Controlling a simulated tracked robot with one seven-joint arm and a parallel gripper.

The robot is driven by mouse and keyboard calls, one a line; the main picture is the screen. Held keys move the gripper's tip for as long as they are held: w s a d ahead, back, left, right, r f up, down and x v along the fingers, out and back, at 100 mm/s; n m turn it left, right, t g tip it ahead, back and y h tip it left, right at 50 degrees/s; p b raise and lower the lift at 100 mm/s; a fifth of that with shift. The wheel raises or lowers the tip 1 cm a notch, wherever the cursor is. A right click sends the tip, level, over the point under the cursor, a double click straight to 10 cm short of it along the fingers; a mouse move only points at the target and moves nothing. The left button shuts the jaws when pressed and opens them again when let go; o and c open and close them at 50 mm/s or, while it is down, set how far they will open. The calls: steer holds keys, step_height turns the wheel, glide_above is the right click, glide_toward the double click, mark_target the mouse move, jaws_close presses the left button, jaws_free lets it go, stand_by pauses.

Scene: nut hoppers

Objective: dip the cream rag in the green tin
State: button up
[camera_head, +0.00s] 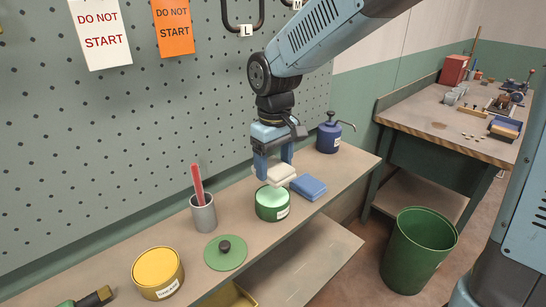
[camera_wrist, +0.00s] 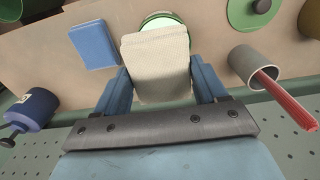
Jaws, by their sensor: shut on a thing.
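My gripper (camera_head: 272,169) is shut on the cream rag (camera_head: 279,174), a folded pad, and holds it above the shelf. The rag also shows between the fingers in the wrist view (camera_wrist: 157,65). The green tin (camera_head: 272,205) stands open on the shelf just below the rag, with pale green contents. In the wrist view the tin's rim (camera_wrist: 150,17) shows beyond the rag, which hides part of the opening. In the head view the rag is near the tin's back right rim; I cannot tell whether they touch. The green lid (camera_head: 225,254) lies on the shelf to the left.
A blue folded rag (camera_head: 308,187) lies right of the tin. A grey cup with a red stick (camera_head: 203,214) and a yellow tin (camera_head: 157,273) stand to the left. A blue pump can (camera_head: 329,135) stands behind. The pegboard (camera_head: 150,130) backs the shelf.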

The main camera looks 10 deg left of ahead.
mark_target(272, 167)
steer(key=shift+s+a+f, duration=0.1)
steer(key=shift+a+f, duration=0.05)
steer(key=shift+f, duration=0.85)
steer(key=shift+a+f, duration=0.1)
steer(key=shift+f, duration=1.4)
steer(key=shift+s+f, duration=0.1)
steer(key=shift+f, duration=0.4)
stand_by(0.3)
steer(key=shift+r, duration=3.55)
